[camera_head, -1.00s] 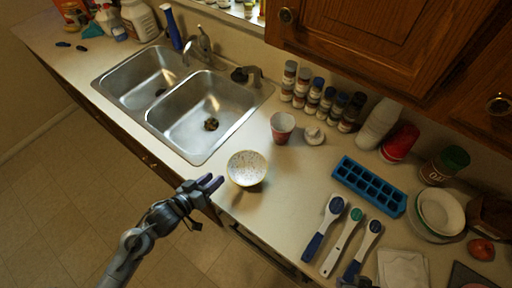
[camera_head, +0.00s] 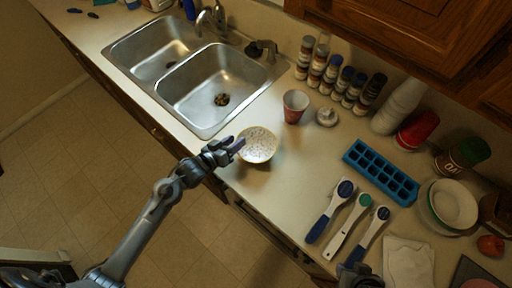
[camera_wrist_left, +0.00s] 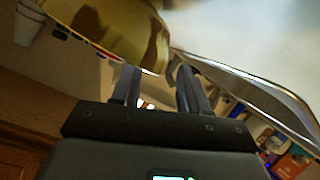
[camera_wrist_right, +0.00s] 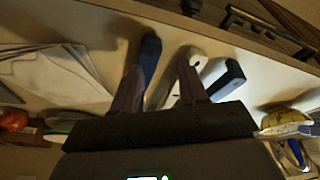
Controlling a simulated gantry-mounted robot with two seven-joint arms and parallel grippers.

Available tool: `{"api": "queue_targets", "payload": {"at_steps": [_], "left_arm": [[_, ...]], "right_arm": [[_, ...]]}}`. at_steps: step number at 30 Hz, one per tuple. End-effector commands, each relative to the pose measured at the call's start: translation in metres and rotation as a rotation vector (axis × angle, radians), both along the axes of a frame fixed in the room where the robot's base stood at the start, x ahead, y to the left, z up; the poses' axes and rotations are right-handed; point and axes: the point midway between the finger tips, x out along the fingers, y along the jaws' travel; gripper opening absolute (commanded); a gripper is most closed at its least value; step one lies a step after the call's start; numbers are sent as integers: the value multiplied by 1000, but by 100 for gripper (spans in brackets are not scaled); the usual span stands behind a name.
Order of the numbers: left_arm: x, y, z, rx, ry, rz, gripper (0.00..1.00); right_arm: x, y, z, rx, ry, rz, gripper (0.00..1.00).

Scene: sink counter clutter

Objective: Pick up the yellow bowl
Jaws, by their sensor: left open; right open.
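The yellow bowl (camera_head: 258,147), speckled pale inside, stands upright on the counter near the front edge, right of the sink. My left gripper (camera_head: 236,146) is open at the bowl's left side, its fingertips overlapping the rim in the head view. In the left wrist view the bowl's yellow outer wall (camera_wrist_left: 105,22) fills the upper left, just beyond the open fingers (camera_wrist_left: 154,78). I cannot tell whether a finger touches it. My right gripper (camera_head: 357,274) is open and empty near the brushes; its fingers (camera_wrist_right: 160,75) show in the right wrist view.
A red cup (camera_head: 294,107) and a small white object (camera_head: 326,117) stand behind the bowl. The double sink (camera_head: 205,90) is to the left. Counter right of the bowl is clear.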

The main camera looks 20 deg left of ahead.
Motion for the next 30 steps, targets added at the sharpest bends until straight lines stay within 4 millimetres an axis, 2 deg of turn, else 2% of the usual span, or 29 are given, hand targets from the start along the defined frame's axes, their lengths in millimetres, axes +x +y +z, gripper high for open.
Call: {"api": "queue_targets", "payload": {"at_steps": [3, 7, 17, 20, 26, 30], "left_arm": [[16, -5, -3, 0, -2, 1, 44], [28, -9, -10, 0, 0, 0, 44], [33, -10, -13, 2, 0, 0, 44], [33, -10, -13, 2, 0, 0, 31], [33, -10, -13, 2, 0, 0, 1], [33, -10, -13, 2, 0, 0, 0]], "right_arm": [[0, 1, 5, 2, 0, -1, 43], [0, 1, 5, 4, 0, -2, 43], [0, 2, 5, 7, 0, -4, 43], [0, 2, 5, 7, 1, -4, 43], [0, 2, 4, 6, 1, -3, 43], [0, 1, 4, 5, 1, -3, 43]]}}
